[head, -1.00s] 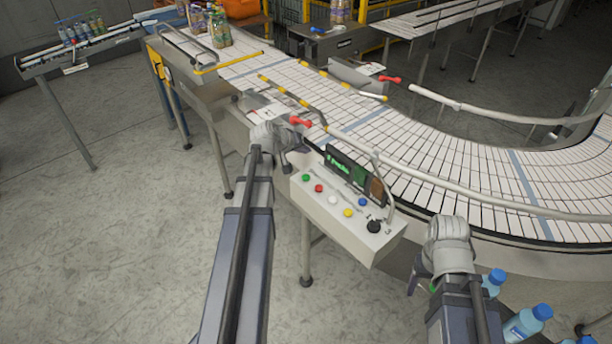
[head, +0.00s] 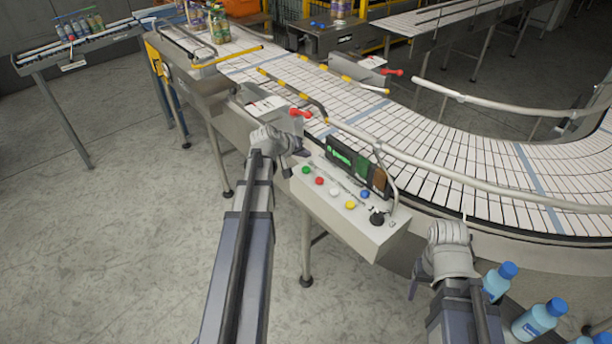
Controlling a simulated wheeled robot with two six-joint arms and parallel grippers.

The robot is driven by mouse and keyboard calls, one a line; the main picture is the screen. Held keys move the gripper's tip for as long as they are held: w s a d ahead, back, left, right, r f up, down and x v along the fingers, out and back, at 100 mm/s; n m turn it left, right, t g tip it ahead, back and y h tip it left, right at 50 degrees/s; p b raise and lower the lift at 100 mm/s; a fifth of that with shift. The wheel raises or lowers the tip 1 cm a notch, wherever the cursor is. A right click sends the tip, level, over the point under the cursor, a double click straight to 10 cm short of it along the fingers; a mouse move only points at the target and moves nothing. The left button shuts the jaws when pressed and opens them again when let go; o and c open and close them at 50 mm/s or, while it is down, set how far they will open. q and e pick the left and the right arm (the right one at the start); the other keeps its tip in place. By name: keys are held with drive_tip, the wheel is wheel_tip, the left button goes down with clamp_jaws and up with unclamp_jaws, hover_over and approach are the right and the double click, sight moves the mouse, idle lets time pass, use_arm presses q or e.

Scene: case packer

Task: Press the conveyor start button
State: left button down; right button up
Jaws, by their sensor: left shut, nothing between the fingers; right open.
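The control box (head: 340,218) stands beside the curved conveyor (head: 440,160). Its sloped top carries a green button (head: 306,170), a red button (head: 319,181), a white one (head: 336,194), a yellow one (head: 350,205), a blue one (head: 364,194) and a black knob (head: 377,219). No readable label marks the start button. My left gripper (head: 302,153) is shut and empty, just behind and above the green button; contact cannot be made out. My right gripper (head: 414,288) is open and empty, low to the right of the box, its fingers partly hidden.
A red-handled lever (head: 300,113) is just behind my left gripper. Open floor (head: 110,240) lies left.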

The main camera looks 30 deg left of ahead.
sight(304, 171)
use_arm(q)
drive_tip(key=shift+f+b, duration=1.1)
drive_tip(key=shift+f, duration=0.5)
use_arm(e)
drive_tip(key=shift+f, duration=1.65)
use_arm(q)
drive_tip(key=shift+f+b, duration=0.4)
use_arm(e)
drive_tip(key=shift+f, duration=0.4)
